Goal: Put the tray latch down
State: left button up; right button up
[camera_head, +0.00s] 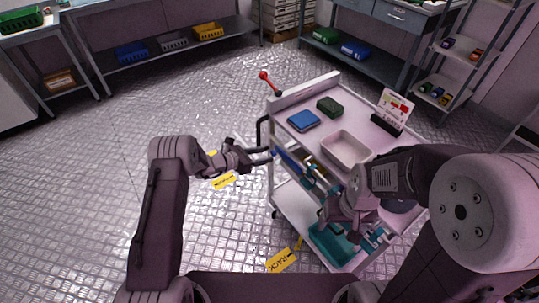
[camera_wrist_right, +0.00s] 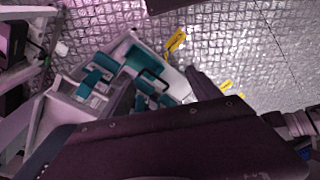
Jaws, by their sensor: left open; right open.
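A white cart (camera_head: 305,91) stands right of centre in the head view. A lever with a red knob (camera_head: 264,76) leans up and left from its back left corner; I cannot tell whether this is the tray latch. Small brass-coloured parts (camera_head: 311,165) show on the cart's near side, partly hidden. My left gripper (camera_head: 270,154) is open at the cart's left side, close to the dark push handle (camera_head: 261,132); I cannot tell whether they touch. My right gripper (camera_head: 352,213) is open in front of the cart, above teal items (camera_head: 333,243) on the lower level. They also show in the right wrist view (camera_wrist_right: 150,58).
The cart top holds a blue box (camera_head: 303,120), a dark green box (camera_head: 330,107), a pale tray (camera_head: 347,137) and a sign (camera_head: 395,106). Yellow labels (camera_head: 282,261) lie on the floor. Shelves with bins line the back. Floor to the left is clear.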

aim_at(272, 153)
pick_arm(q)
jog(key=x, duration=0.4)
grip_shut()
dwell(1.4)
